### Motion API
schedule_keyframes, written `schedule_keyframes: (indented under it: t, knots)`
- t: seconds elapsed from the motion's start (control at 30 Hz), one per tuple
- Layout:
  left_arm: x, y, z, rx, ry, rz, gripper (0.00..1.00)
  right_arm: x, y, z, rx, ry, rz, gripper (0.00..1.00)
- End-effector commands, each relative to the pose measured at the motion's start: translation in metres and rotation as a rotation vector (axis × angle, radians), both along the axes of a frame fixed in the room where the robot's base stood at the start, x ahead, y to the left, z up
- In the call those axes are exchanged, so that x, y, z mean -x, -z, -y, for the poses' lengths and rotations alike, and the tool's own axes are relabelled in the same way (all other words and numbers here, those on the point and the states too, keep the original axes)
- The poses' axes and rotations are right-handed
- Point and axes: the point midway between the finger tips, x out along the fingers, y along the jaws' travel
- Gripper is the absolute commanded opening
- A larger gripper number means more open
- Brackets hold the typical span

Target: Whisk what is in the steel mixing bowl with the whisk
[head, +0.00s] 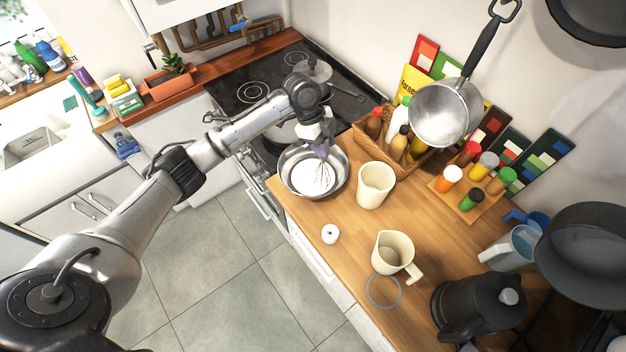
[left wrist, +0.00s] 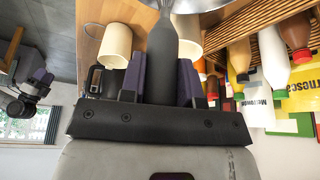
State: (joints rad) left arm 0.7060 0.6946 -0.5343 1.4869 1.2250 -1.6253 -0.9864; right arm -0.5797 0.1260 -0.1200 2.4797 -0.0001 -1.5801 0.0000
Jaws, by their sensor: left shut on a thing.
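The steel mixing bowl (head: 339,187) stands on the wooden counter beside the hob, with white contents in it. My left gripper (head: 322,146) is above the bowl and shut on the whisk's handle. The whisk (head: 323,178) points down, its wire loops inside the bowl; whether they touch the bottom I cannot tell. In the left wrist view the dark whisk handle (left wrist: 162,60) runs between the fingers of my left gripper (left wrist: 161,82). The bowl's rim (left wrist: 205,5) shows at the top edge there.
A cream canister (head: 375,186) stands close to the bowl's right. A cream jug (head: 393,252), a small white object (head: 330,234) and a black kettle (head: 480,308) are nearer. A bottle basket (head: 409,157) is behind. A steel pan (head: 447,113) hangs above the counter.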

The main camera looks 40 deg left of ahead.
Motion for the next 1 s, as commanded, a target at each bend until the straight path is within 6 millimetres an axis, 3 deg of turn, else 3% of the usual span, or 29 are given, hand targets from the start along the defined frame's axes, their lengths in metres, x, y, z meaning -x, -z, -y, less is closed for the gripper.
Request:
schedule_keyframes:
  t: [0.1,0.8,1.0]
  knots:
    - [0.0,-0.02,0.0,0.0,0.0,0.001,0.0,0.0,-0.019,0.0,0.001,-0.001,0.0,0.43]
    - [0.0,-0.1,0.0,0.0,0.001,0.0,0.0,0.0,-0.094,-0.003,-0.009,0.006,0.0,0.43]
    - [-0.001,-0.117,0.0,0.001,0.001,0.004,0.0,0.0,-0.095,-0.003,-0.011,0.006,0.001,0.43]
